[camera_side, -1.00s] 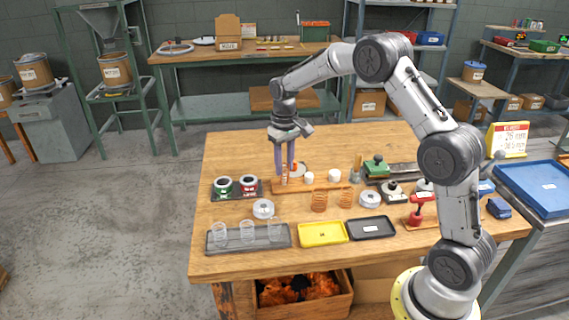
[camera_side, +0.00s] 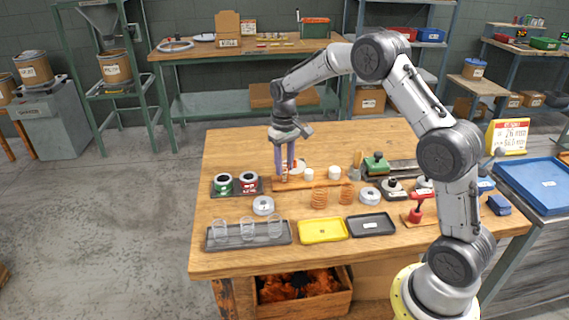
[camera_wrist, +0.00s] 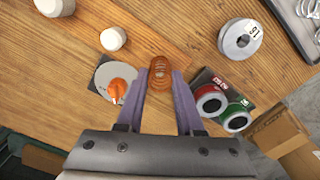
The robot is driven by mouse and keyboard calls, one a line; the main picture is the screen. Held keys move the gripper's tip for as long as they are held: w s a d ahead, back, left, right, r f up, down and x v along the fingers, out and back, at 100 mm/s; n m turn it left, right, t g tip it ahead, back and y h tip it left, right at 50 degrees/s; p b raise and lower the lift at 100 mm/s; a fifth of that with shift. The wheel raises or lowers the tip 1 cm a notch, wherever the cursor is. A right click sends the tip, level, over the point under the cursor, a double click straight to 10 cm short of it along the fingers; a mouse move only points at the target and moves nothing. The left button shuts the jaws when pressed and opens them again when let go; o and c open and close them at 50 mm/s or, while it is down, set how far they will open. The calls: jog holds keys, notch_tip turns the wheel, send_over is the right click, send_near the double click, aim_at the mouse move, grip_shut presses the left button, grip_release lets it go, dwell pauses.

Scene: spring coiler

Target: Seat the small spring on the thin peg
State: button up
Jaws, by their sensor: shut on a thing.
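My gripper (camera_side: 284,174) is low over the left end of a wooden strip (camera_side: 310,184) on the workbench. In the wrist view, my gripper (camera_wrist: 160,90) is shut on the small spring (camera_wrist: 160,74), a copper-orange coil seen from above between the purple fingers. The fingers partly hide the coil in the side view. I cannot make out the thin peg in either view, nor tell whether the coil is around it or touching the strip. Two larger copper coils (camera_side: 319,197) (camera_side: 346,194) stand upright to the right.
A white disc with an orange knob (camera_wrist: 116,84) is close left of the fingers in the wrist view. Red and green spools (camera_wrist: 236,117) are to the right. White cylinders (camera_side: 333,172), a grey spool (camera_side: 263,206), and yellow (camera_side: 323,231) and black (camera_side: 371,226) trays are nearby.

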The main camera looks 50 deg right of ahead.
jog(key=o, duration=1.4)
jog(key=shift+r, duration=5.65)
